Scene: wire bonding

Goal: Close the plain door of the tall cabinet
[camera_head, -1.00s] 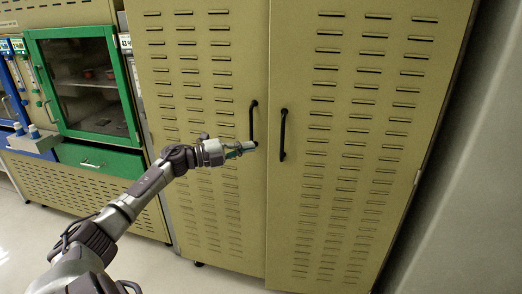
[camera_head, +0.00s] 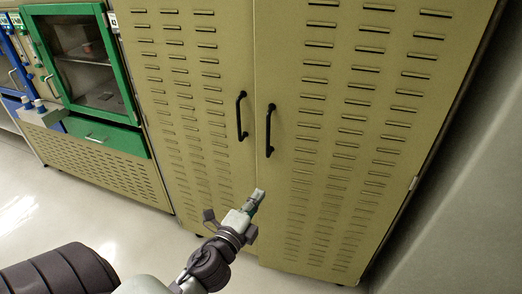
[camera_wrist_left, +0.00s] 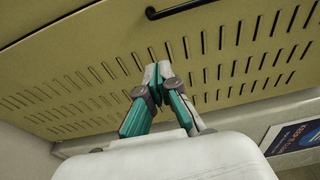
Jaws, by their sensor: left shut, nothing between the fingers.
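The tall cabinet is tan, with two slotted doors side by side, a left door (camera_head: 190,130) and a right door (camera_head: 345,130). Each has a black vertical bar handle, the left handle (camera_head: 241,115) and the right handle (camera_head: 269,130). Both doors look about flush at the middle seam; a small gap cannot be ruled out. My left gripper (camera_head: 257,194) is below the handles, in front of the seam, shut and empty. In the left wrist view its fingertips (camera_wrist_left: 157,72) meet before a slotted panel (camera_wrist_left: 230,60), with a black handle (camera_wrist_left: 180,8) above. Contact cannot be told.
A green-framed glass cabinet (camera_head: 90,65) with a green drawer (camera_head: 103,137) stands left of the tall cabinet. A grey wall (camera_head: 460,200) is close on the right. The floor (camera_head: 30,215) at the lower left is clear. A blue poster (camera_wrist_left: 295,137) shows in the left wrist view.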

